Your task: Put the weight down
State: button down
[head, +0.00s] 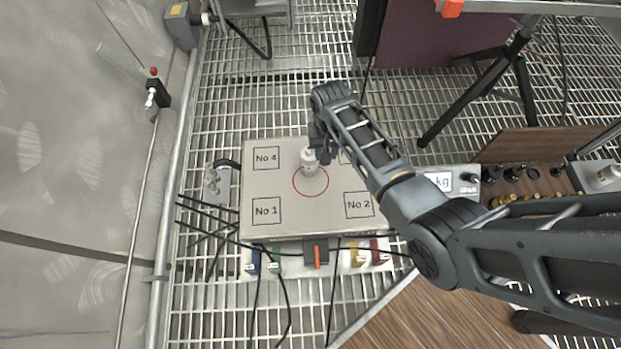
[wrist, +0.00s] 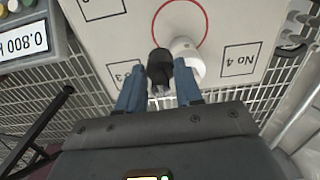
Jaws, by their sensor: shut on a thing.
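The weight (head: 309,162) is a small white cylinder with a narrow top, roughly upright at the upper edge of the red circle on the scale's pale plate (head: 285,223). In the wrist view the white weight (wrist: 187,60) shows beside a black piece at the fingertips. In the head view my gripper (head: 324,152) is just right of the weight. I cannot tell whether the weight's base touches the plate.
The plate has squares marked No 1, No 2 and No 4. A display (wrist: 24,42) reads 0.800 kg, upside down. A wooden rack (head: 530,172) with several dark and brass pieces stands right. Cables and coloured items (head: 357,255) lie at the plate's front. Metal grating surrounds it.

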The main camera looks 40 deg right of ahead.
jog(key=shift+s+d+f, duration=0.25)
jog(key=shift+s+f, duration=0.2)
jog(key=shift+s, duration=0.15)
jog(key=w+a+f+b, duration=0.1)
jog(key=a+f+b, duration=0.1)
jog(key=a, duration=0.1)
jog(key=w+a+f+b, duration=0.1)
jog(key=a+f+b, duration=0.1)
jog(key=a+f, duration=0.1)
jog(key=w+a+f+b, duration=0.1)
jog(key=a+f, duration=0.1)
jog(key=a, duration=0.2)
jog(key=shift+w+a+f+b, duration=0.1)
jog(key=shift+a+f+b, duration=0.15)
jog(key=shift+a+b, duration=0.15)
jog(key=shift+f+b, duration=1.25)
jog(key=shift+f, duration=0.65)
jog(key=shift+f, duration=0.2)
jog(key=c, duration=0.8)
grip_release()
jog(key=shift+o, duration=0.2)
